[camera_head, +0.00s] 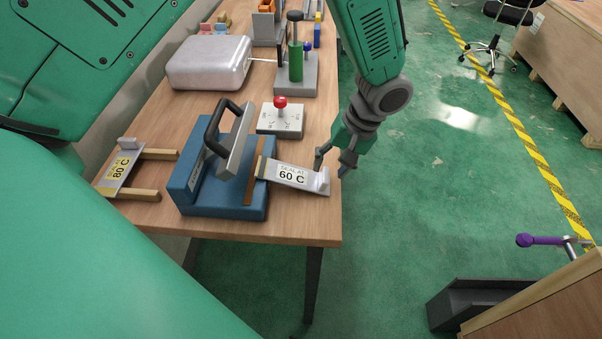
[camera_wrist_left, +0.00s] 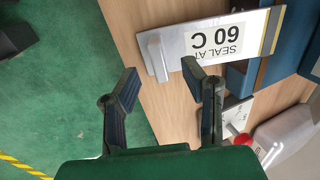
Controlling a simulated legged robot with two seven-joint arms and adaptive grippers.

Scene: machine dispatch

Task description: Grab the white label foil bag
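The foil bag with the white label (camera_head: 292,176), printed "SEAL AT 60 C", lies at the table's right edge, its left end at the blue sealer (camera_head: 222,186). A pale upright tab stands at its right end. My left gripper (camera_head: 333,166) is open and empty beside that tab. In the left wrist view the gripper (camera_wrist_left: 160,74) has its fingers spread, and the bag (camera_wrist_left: 222,45) lies just beyond the fingertips, the tab roughly in line with the gap. A second foil bag (camera_head: 121,170) with a yellow "80 C" label rests on wooden bars at left. My right gripper is not seen.
A white box with a red knob (camera_head: 281,119) stands behind the white-label bag. Farther back are a silver case (camera_head: 209,62) and a green-handled press (camera_head: 295,68). The sealer's black handle rises left of the bag. Open green floor lies right of the table.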

